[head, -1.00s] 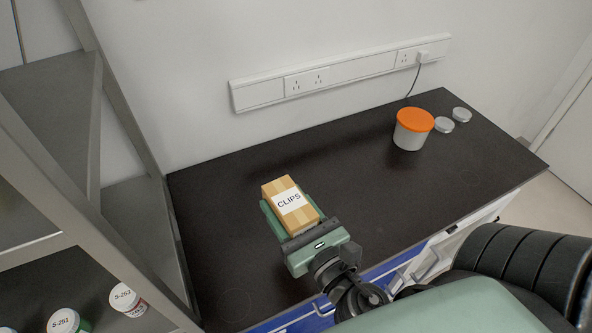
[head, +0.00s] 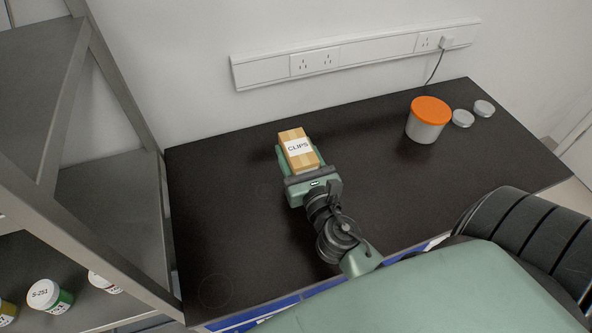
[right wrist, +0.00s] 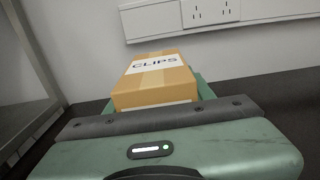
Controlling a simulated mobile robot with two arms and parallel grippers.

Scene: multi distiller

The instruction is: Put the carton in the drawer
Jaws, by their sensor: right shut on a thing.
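The carton (head: 298,146) is a small tan box with a white label reading CLIPS. My right gripper (head: 300,158) is shut on it, over the dark bench top at left of centre. In the right wrist view the carton (right wrist: 157,80) sits between the green fingers, its label facing up. I cannot tell whether its underside touches the bench. The drawer is not clearly seen; only a strip of blue and white front (head: 262,312) shows below the bench's front edge, mostly hidden by my arm and body. My left gripper is not in view.
A white tub with an orange lid (head: 428,120) and two grey lids (head: 463,118) stand at the bench's right. A metal shelf rack (head: 120,105) with several labelled jars borders the left. A socket rail (head: 350,55) runs along the wall. The bench middle (head: 375,185) is clear.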

